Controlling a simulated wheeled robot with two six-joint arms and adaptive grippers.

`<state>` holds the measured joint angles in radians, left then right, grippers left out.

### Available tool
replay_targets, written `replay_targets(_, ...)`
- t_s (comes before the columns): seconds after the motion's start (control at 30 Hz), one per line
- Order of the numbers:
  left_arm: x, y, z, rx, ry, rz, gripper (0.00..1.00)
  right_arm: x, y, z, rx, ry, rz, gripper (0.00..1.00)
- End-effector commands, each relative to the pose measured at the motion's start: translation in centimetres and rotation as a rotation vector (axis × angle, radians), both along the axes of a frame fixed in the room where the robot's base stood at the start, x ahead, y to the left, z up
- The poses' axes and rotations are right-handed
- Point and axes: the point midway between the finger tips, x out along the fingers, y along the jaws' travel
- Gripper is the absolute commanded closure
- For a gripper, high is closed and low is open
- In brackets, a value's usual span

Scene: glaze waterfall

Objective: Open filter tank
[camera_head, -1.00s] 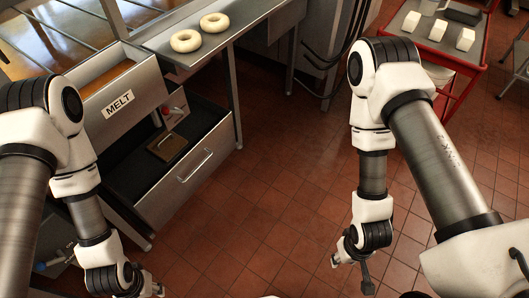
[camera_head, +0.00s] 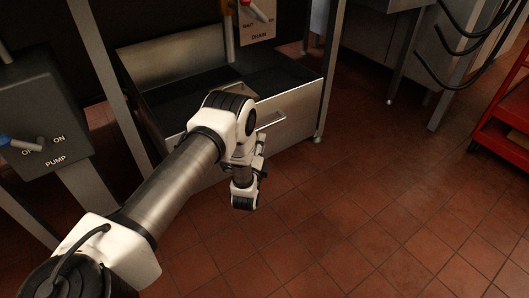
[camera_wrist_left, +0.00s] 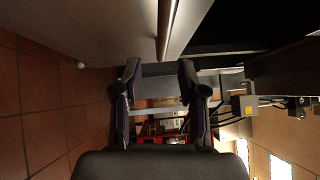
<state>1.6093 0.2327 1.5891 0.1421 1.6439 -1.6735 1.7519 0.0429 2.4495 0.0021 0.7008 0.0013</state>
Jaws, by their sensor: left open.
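The filter tank is the low steel drawer (camera_head: 300,108) under the fryer. It stands pulled out, its dark inside visible from above. Its bar handle (camera_head: 271,121) is on the front panel. My left arm crosses in front of the tank, and my left gripper (camera_head: 261,148) is small and partly hidden by its own wrist, close to the front near the handle. In the left wrist view the open gripper (camera_wrist_left: 160,72) has a metal bar, apparently the handle, ahead of and between its fingertips. I cannot tell whether they touch. My right gripper is out of view.
A grey pump switch box (camera_head: 40,110) with a blue-tipped lever stands at the left. A drain sign (camera_head: 257,22) and a red-tipped valve handle (camera_head: 254,9) are above the tank. A red cart (camera_head: 505,125) stands at the far right. The tiled floor (camera_head: 370,210) in front is clear.

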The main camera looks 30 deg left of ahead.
Motion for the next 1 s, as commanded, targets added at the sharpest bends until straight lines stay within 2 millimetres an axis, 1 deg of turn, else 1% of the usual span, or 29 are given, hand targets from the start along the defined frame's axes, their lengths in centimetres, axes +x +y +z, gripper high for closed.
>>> replay_targets(0.03,0.3,0.3,-0.8,0.031,-0.018,0.009,0.59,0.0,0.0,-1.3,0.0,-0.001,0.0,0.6)
replay_targets(0.17,1.3,0.9,-0.2,0.064,-0.031,0.017,0.59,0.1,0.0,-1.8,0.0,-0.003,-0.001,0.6)
replay_targets(0.27,2.9,1.6,0.0,0.061,-0.03,0.016,0.59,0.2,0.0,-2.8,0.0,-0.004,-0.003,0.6)
replay_targets(0.4,5.4,2.6,0.2,0.06,-0.029,0.016,0.59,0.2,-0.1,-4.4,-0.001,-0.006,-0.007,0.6)
replay_targets(0.5,6.8,3.1,0.5,0.06,-0.027,0.015,0.59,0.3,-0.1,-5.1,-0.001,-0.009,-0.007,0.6)
replay_targets(0.6,7.4,3.4,0.8,0.058,-0.025,0.014,0.59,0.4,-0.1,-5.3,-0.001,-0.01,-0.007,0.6)
replay_targets(0.8,7.5,3.4,1.0,0.057,-0.023,0.013,0.59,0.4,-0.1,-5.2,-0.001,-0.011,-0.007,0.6)
replay_targets(0.83,7.5,3.4,1.0,0.057,-0.023,0.013,0.62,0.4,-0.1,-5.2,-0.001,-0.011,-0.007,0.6)
replay_targets(0.87,7.5,3.4,1.0,0.057,-0.023,0.013,0.73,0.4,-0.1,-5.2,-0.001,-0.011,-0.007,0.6)
replay_targets(0.9,7.5,3.4,1.0,0.057,-0.023,0.013,0.87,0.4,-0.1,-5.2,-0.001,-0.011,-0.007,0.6)
replay_targets(0.93,7.5,3.4,1.0,0.057,-0.023,0.013,0.98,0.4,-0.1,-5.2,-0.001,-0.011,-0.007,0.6)
replay_targets(0.97,7.5,3.4,1.0,0.057,-0.023,0.013,1.0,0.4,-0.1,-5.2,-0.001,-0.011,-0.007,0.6)
replay_targets(1.0,7.5,3.4,1.0,0.057,-0.023,0.013,1.0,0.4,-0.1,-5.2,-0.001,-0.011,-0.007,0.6)
